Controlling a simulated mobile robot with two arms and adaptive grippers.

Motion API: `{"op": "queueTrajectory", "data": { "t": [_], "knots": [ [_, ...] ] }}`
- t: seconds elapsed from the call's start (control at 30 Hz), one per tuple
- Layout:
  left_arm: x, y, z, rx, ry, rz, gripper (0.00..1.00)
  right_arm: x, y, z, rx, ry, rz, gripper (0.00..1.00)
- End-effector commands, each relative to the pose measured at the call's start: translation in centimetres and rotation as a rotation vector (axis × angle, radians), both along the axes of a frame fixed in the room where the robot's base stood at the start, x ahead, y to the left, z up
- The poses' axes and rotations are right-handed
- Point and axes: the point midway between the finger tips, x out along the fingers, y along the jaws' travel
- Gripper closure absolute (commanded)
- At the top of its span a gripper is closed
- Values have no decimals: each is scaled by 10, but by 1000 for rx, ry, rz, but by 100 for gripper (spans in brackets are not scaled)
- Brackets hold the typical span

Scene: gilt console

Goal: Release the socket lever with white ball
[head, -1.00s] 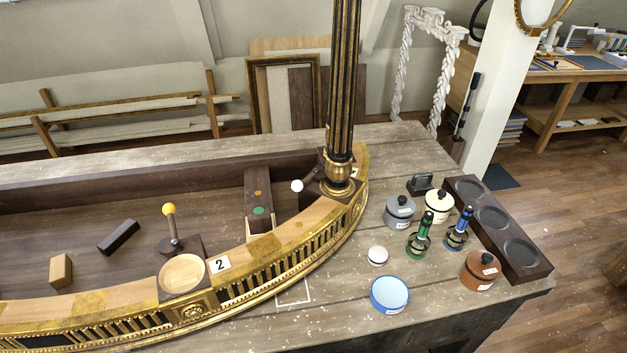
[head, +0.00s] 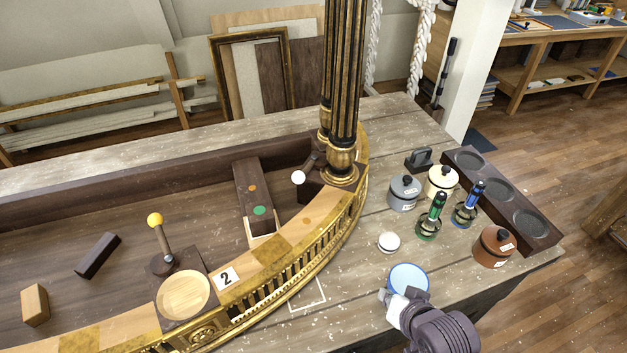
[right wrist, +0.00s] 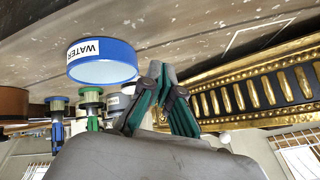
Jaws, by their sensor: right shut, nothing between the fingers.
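The lever with the white ball (head: 298,177) leans left from a dark socket block (head: 318,184) at the foot of the black and gilt column (head: 341,80). Its dark rod rises behind the ball. A second lever with a yellow ball (head: 155,219) stands nearly upright by a round wooden disc (head: 184,294). My right gripper (head: 389,297) is at the lower right, beside the blue bowl and well away from the white ball. In the right wrist view its fingers (right wrist: 163,76) are together and empty. My left gripper is not in view.
The blue bowl (head: 408,278), labelled WATER in the wrist view (right wrist: 102,62), stands near a white round item (head: 389,242). Lidded pots, green (head: 431,218) and blue tools and a dark tray (head: 505,205) stand right. The gilt curved rail (head: 290,283) borders the console.

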Motion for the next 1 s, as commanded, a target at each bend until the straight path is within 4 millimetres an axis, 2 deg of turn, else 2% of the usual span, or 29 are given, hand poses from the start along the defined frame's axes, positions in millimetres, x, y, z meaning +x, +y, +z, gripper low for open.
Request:
{"op": "queueTrajectory", "data": {
  "t": [0.17,0.3,0.4,0.5,0.67,1.0],
  "knots": [
    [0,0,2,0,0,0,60,46,21,40,246,-140,-101,100],
    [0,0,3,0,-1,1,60,82,43,85,534,-237,-168,100],
    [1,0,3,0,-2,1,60,99,55,113,726,-270,-192,100],
    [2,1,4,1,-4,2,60,108,62,133,863,-281,-200,100],
    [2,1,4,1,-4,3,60,113,67,147,970,-280,-205,100],
    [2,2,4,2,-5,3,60,114,68,148,981,-278,-206,100]
  ]
}}
